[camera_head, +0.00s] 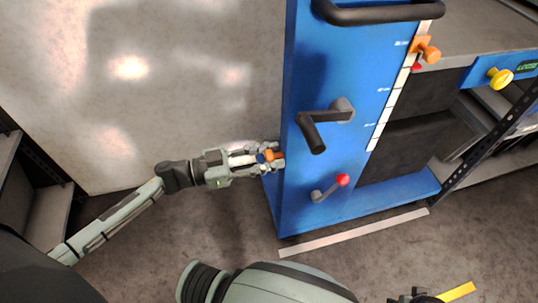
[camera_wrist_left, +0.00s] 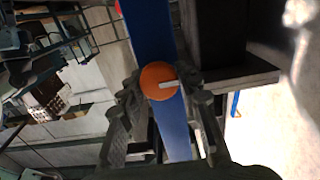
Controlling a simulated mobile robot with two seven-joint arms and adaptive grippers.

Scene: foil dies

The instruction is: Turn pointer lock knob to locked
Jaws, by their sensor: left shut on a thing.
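A round orange knob (camera_wrist_left: 158,82) with a white bar mark sits on the narrow blue side of the machine frame. The bar points right and slightly up in the left wrist view. My left gripper (camera_head: 270,157) is shut on this knob, its fingers on either side.
The blue machine panel (camera_head: 330,75) carries a black crank (camera_head: 312,136), a small lever with a red ball (camera_head: 342,180) and a dark top handle (camera_head: 375,13). A yellow knob (camera_head: 499,78) stands at the right beside a small green display.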

